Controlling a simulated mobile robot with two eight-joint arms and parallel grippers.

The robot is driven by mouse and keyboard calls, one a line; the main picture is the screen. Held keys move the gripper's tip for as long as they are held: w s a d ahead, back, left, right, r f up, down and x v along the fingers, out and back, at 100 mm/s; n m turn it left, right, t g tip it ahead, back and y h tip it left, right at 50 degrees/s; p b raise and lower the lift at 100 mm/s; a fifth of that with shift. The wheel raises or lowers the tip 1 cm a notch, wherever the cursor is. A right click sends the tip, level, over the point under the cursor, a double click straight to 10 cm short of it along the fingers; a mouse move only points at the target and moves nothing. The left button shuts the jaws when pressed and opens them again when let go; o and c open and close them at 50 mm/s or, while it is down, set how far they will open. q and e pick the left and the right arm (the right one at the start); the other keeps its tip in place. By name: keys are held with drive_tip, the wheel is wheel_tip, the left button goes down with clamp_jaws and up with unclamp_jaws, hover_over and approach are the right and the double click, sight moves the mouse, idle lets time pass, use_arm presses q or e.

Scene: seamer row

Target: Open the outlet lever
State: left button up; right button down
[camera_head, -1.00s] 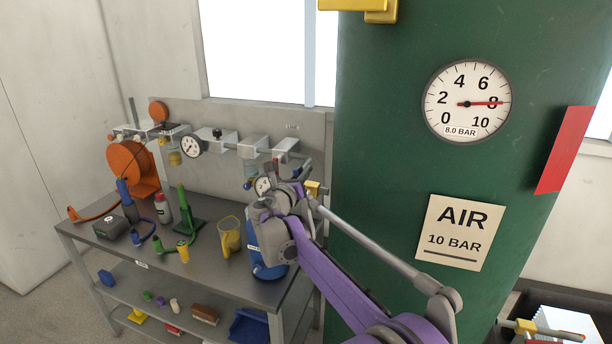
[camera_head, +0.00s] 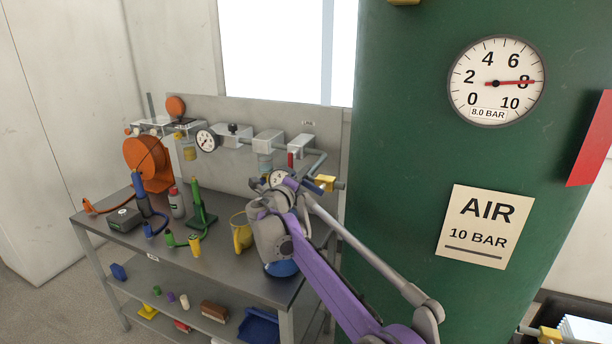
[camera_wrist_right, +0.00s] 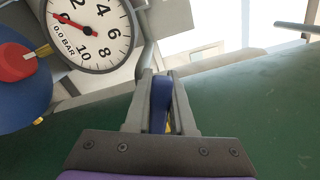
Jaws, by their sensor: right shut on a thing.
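A blue lever (camera_wrist_right: 161,98) stands between the fingers of my right gripper (camera_wrist_right: 160,95) in the right wrist view. The fingers are shut on it, one on each side. A bit of yellow shows behind the lever. In the head view my right gripper (camera_head: 284,186) is at the pipe end on the right of the bench, close to a yellow fitting (camera_head: 326,183). My wrist hides much of the lever there. A gauge in the right wrist view (camera_wrist_right: 88,28) is marked 0.0 BAR, its needle near 0. My left gripper is in neither view.
The green air tank (camera_head: 400,150) stands close on the right, its gauge (camera_head: 496,82) marked 8.0 BAR. The bench (camera_head: 130,240) holds an orange reel (camera_head: 148,160), a grey bottle (camera_head: 177,203), a yellow jug (camera_head: 242,236) and hand tools. A blue vessel (camera_head: 282,268) is partly behind my wrist.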

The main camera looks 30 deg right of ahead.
drive_tip(key=shift+w+a+f+n+b, duration=0.15)
drive_tip(key=shift+f+n+b, duration=0.3)
drive_tip(key=shift+n, duration=0.55)
drive_tip(key=shift+f, duration=0.15)
drive_tip(key=c, duration=0.8)
unclamp_jaws()
drive_tip(key=shift+o, duration=0.2)
drive_tip(key=b+v, duration=0.1)
drive_tip(key=v, duration=0.9)
drive_tip(key=shift+s+a, duration=0.2)
drive_tip(key=shift+a, duration=0.1)
